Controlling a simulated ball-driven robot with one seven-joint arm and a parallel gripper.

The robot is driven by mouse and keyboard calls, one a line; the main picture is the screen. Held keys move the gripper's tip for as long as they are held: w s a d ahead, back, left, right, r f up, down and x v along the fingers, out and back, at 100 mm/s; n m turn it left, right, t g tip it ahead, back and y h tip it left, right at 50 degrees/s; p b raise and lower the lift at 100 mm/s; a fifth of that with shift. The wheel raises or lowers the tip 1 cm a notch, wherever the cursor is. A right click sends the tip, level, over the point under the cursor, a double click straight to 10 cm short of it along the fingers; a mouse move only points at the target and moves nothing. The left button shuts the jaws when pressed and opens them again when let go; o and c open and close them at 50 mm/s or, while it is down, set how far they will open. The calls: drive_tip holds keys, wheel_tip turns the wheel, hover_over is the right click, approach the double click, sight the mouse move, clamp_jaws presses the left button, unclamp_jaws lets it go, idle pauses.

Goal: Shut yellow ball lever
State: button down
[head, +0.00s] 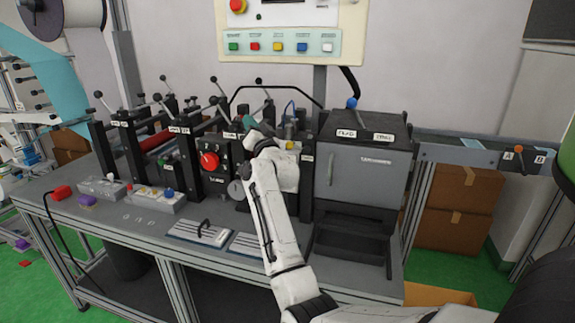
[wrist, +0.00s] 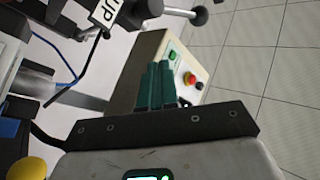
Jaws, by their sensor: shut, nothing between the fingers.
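A yellow ball (wrist: 25,168), the knob of the yellow ball lever, shows at the lower left corner of the wrist view, partly cut off by the frame edge. In the head view a small yellow spot (head: 290,145) shows just right of my gripper; I cannot tell surely that it is the same ball. My gripper (head: 250,123) is raised over the middle of the machine line. Its teal fingers (wrist: 157,85) are together and empty in the wrist view. The ball lies to the side of the gripper, apart from the fingers. The lever's shaft is hidden.
Several black-knobbed levers (head: 213,79) stand up around my gripper. A grey cabinet (head: 360,173) with a blue ball (head: 352,103) on top stands to the right. A red knob (head: 209,161) is on the black panel at left. A button panel (head: 283,46) hangs behind.

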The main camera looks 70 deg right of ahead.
drive_tip(key=s+a+f+m+g+h+b, duration=0.1)
drive_tip(key=s+a+f+m+g+h, duration=0.4)
drive_tip(key=s+f+m+g, duration=0.1)
drive_tip(key=s+a+f+m+g+h+b, duration=0.2)
drive_tip(key=s+a+f+m+g+h, duration=0.3)
drive_tip(key=f+m, duration=0.6)
drive_tip(key=s+g, duration=0.1)
drive_tip(key=s, duration=0.1)
drive_tip(key=shift+s+a+f, duration=0.25)
drive_tip(key=shift+s+a, duration=0.1)
drive_tip(key=p+x, duration=0.2)
drive_tip(key=x, duration=1.2)
